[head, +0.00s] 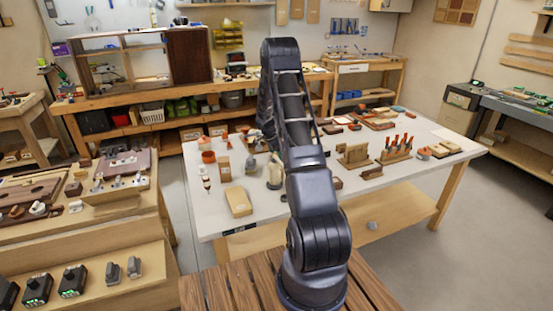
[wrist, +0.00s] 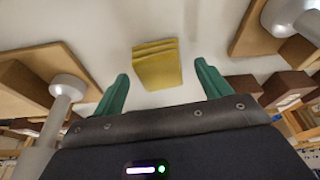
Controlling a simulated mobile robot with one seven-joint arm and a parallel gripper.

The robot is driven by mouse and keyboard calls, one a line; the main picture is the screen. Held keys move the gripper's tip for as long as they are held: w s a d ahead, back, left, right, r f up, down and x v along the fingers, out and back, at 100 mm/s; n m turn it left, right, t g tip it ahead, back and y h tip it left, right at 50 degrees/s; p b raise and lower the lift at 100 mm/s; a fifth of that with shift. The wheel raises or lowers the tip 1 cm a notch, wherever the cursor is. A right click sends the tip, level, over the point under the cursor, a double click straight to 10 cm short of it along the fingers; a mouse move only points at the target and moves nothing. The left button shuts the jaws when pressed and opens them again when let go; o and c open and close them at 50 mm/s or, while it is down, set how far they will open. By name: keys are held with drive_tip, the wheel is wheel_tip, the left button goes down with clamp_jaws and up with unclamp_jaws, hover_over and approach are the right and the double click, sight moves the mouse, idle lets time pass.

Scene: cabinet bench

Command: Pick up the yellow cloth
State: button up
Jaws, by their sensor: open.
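The yellow cloth (wrist: 157,64) lies folded in a small layered stack on a pale surface in the wrist view. My gripper (wrist: 163,82) is open, its two green fingers spread wide. The cloth lies ahead of the fingers, between their lines and a little left of centre. Nothing is held, and I see no finger touching the cloth. In the head view my own arm blocks the middle of the white table (head: 225,222), and I cannot make out the cloth or the fingers there.
In the wrist view, a wooden piece with a grey knob (wrist: 69,87) stands left of the fingers. Another wooden board (wrist: 262,30) and grey rounded part are at upper right. Dark brown blocks (wrist: 286,88) lie right. In the head view, a tan block (head: 238,202) sits near the table's front.

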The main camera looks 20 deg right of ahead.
drive_tip(key=shift+c, duration=0.3)
drive_tip(key=c, duration=1)
